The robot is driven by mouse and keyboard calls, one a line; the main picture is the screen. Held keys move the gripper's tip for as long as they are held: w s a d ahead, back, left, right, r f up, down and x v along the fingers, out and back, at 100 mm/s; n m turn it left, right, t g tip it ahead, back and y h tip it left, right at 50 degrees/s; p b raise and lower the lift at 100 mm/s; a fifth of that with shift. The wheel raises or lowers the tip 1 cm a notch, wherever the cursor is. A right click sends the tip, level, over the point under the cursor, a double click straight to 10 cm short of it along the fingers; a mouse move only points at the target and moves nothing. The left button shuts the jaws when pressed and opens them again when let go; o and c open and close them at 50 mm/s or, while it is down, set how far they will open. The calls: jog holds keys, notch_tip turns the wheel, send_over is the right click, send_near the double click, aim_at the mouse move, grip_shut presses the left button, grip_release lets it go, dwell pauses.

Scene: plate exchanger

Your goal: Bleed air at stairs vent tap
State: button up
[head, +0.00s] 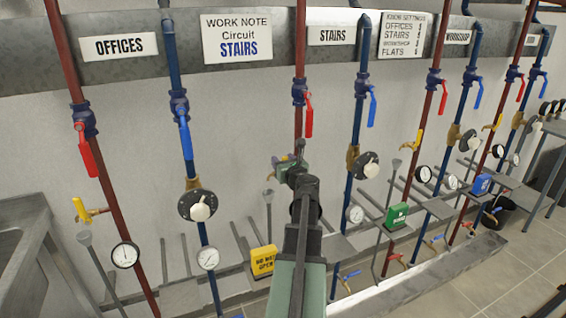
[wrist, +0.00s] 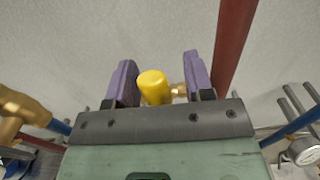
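In the wrist view a yellow tap handle (wrist: 153,86) on a brass fitting (wrist: 179,89) stands beside a red pipe (wrist: 232,45). My gripper (wrist: 159,80) has its two purple fingers apart, one on each side of the handle, with a gap on both sides. In the head view my gripper (head: 290,163) is at the red pipe (head: 299,55) near the STAIRS sign (head: 331,36), below a red lever valve (head: 308,115). My arm and gripper hide the tap there. A work note (head: 238,38) reads "Circuit STAIRS".
OFFICES pipes with a yellow vent tap (head: 88,210) stand left; a blue pipe with a black dial (head: 364,165) stands close right. Tall funnel-topped rods (head: 268,215) stand before the wall. Floor at lower right is clear.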

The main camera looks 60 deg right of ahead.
jog(key=shift+s+a, duration=0.1)
jog(key=v, duration=1)
jog(key=shift+s+a, duration=0.2)
jog(key=shift+s, duration=0.05)
